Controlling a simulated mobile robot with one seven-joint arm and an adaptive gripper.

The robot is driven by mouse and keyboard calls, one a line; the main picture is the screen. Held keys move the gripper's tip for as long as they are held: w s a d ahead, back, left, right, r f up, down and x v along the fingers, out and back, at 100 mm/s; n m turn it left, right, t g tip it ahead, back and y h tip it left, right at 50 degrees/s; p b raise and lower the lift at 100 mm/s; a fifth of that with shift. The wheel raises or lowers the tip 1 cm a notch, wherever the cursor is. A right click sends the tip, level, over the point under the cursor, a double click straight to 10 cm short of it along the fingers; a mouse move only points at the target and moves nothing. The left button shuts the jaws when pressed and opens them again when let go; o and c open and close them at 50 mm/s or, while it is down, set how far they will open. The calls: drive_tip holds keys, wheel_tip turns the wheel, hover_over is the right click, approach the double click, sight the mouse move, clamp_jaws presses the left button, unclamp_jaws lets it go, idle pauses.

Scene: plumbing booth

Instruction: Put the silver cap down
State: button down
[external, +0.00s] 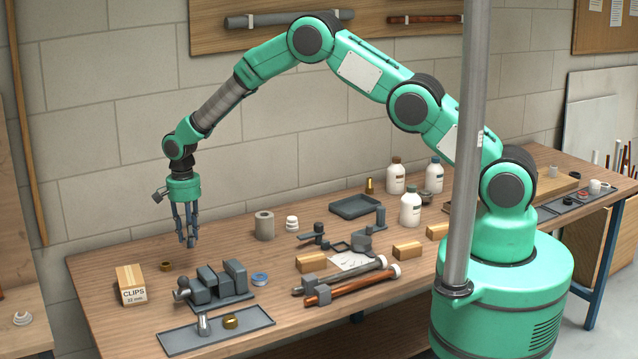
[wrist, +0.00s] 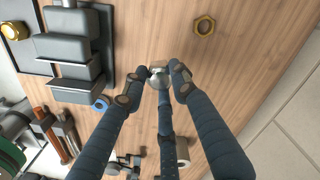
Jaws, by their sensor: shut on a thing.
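My gripper (external: 188,241) is over the left back part of the workbench, pointing down. In the wrist view its fingers (wrist: 158,76) are shut around the silver cap (wrist: 159,82), a small shiny round piece at the fingertips. The fingers hide part of the cap. In the external view the cap is too small to make out clearly between the fingers. The fingertips appear to be above the wooden bench top (external: 120,262), apart from other things; the exact gap is hard to tell.
A brass nut (external: 166,266) lies near the gripper, also in the wrist view (wrist: 204,26). A grey vise (external: 215,283), a tray (external: 180,340) with a silver fitting (external: 203,323) and brass fitting (external: 230,322), a clips box (external: 131,284) and a blue ring (external: 260,279) are nearby.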

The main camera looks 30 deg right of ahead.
drive_tip(key=w+d+m+p, duration=0.15)
drive_tip(key=w+d, duration=0.35)
drive_tip(key=d, duration=0.9)
drive_tip(key=w+d+m, duration=0.3)
drive_tip(key=w+d, duration=0.1)
drive_tip(key=d, duration=1)
drive_tip(key=w+d+m, duration=0.3)
drive_tip(key=w+d, duration=0.2)
drive_tip(key=d, duration=0.9)
drive_tip(key=s+d+m, duration=0.2)
drive_tip(key=s+d, duration=0.1)
drive_tip(key=d, duration=1.1)
drive_tip(key=s+d+m+p, duration=0.1)
drive_tip(key=s+d+m, duration=0.2)
drive_tip(key=d, duration=1.1)
drive_tip(key=s+d+m+p, duration=0.1)
drive_tip(key=s+d, duration=0.3)
drive_tip(key=d, duration=1)
drive_tip(key=shift+s+d+m, duration=0.25)
drive_tip(key=shift+d+m, duration=0.05)
drive_tip(key=shift+m, duration=0.55)
drive_tip(key=shift+f+p, duration=0.5)
drive_tip(key=shift+f, duration=2.35)
drive_tip(key=shift+f+p, duration=0.3)
drive_tip(key=shift+f, duration=1.8)
